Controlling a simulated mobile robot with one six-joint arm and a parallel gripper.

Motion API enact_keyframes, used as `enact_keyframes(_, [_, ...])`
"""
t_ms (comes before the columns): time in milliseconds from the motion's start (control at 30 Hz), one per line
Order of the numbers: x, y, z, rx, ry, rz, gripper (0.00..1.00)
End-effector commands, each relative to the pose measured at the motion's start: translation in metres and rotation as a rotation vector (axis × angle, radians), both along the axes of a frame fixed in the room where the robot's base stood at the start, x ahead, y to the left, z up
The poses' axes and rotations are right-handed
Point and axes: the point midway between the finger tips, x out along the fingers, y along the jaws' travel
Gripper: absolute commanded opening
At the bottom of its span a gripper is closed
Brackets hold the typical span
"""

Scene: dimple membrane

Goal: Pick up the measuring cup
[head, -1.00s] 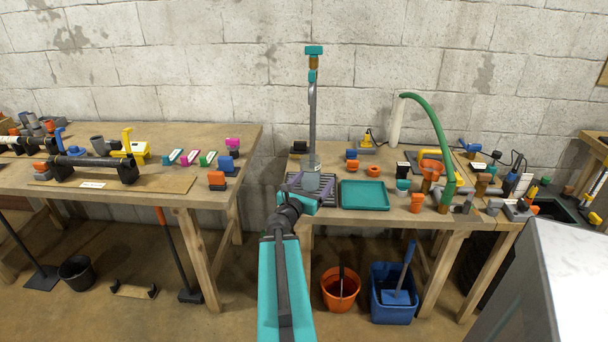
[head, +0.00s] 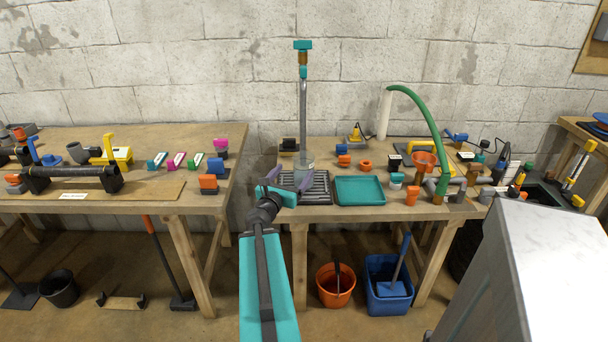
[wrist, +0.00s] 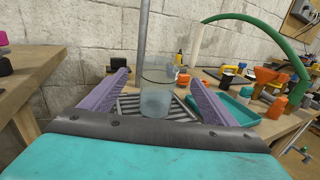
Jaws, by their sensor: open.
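The measuring cup (wrist: 157,95) is a clear, glassy cup on a dark slatted drain grate (wrist: 128,105), directly under a vertical grey pipe. It also shows in the head view (head: 304,174), partly hidden by my gripper. My gripper (wrist: 158,88) has two purple fingers spread wide, one on each side of the cup in the wrist view. It is empty, and the cup appears to be in front of and between the fingertips. I cannot tell whether the fingers reach around it. In the head view my gripper (head: 290,178) is at the grate's left front.
A teal tray (head: 360,190) lies right of the grate. An orange funnel (head: 424,160) and a green hose (head: 430,120) stand farther right. The grey pipe (head: 303,110) with a teal tap rises above the cup. A second bench (head: 200,200) is on the left.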

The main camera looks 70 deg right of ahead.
Motion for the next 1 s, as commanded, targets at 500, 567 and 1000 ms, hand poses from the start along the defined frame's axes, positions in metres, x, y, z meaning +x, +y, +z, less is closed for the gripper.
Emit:
enact_keyframes(500, [-0.001,-0.016,-0.004,0.0,0.0,-0.004,0.81])
enact_keyframes(567, [-0.001,-0.018,-0.004,0.0,-0.001,-0.005,0.81])
enact_keyframes(1000, [-0.002,-0.037,0.0,0.0,-0.001,-0.003,0.81])
